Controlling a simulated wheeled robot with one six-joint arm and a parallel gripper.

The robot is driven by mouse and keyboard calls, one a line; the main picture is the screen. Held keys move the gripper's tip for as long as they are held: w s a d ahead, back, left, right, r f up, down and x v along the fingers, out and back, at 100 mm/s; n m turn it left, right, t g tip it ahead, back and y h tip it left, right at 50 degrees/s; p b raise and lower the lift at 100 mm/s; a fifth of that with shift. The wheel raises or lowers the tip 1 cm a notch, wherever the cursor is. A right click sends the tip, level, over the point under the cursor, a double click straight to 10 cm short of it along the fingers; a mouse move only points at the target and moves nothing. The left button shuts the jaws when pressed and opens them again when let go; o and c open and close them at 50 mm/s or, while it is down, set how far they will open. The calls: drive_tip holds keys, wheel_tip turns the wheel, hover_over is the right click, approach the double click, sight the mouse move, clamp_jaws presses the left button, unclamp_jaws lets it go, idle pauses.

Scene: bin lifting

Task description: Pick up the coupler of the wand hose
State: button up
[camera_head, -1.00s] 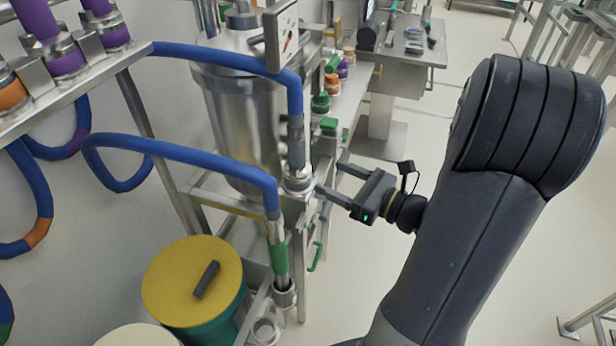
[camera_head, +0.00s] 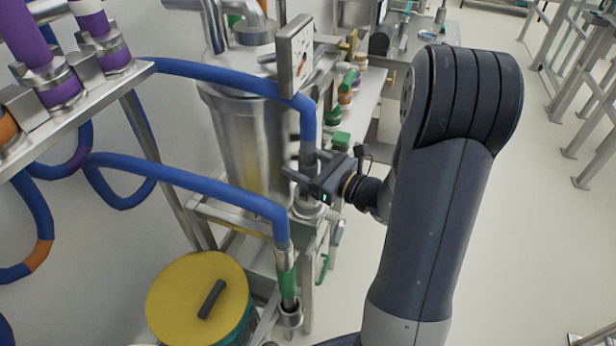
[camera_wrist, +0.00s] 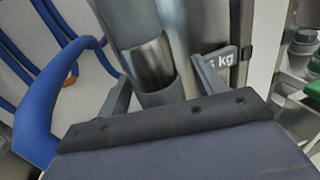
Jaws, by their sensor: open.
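Two blue hoses hang down at the centre of the head view. The upper one (camera_head: 305,112) ends in a grey cuff and a metal coupler (camera_head: 303,204) beside the steel vessel. The lower one (camera_head: 268,208) ends in a green-banded coupler (camera_head: 287,283) in a metal socket. I cannot tell by marking which is the wand hose. My gripper (camera_head: 303,168) is open at the upper hose's end. In the wrist view the grey and metal coupler (camera_wrist: 150,64) stands between the fingers of my gripper (camera_wrist: 163,80), tilted in the picture. Contact with the fingers cannot be told.
A steel vessel (camera_head: 250,135) with a gauge (camera_head: 297,58) stands behind the hoses. A yellow-lidded drum (camera_head: 190,305) is below left. A shelf with purple and orange fittings (camera_head: 90,88) is at left. Bottles line a bench (camera_head: 368,110) behind. Open floor (camera_head: 535,230) lies right.

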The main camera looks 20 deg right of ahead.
sight(302, 145)
drive_tip(key=shift+w+a, duration=0.3)
drive_tip(key=shift+w, duration=0.05)
drive_tip(key=shift+c, duration=0.5)
drive_tip(key=c, duration=1.2)
drive_tip(key=shift+o, duration=0.2)
drive_tip(key=shift+r, duration=0.2)
drive_tip(key=shift+r, duration=4.85)
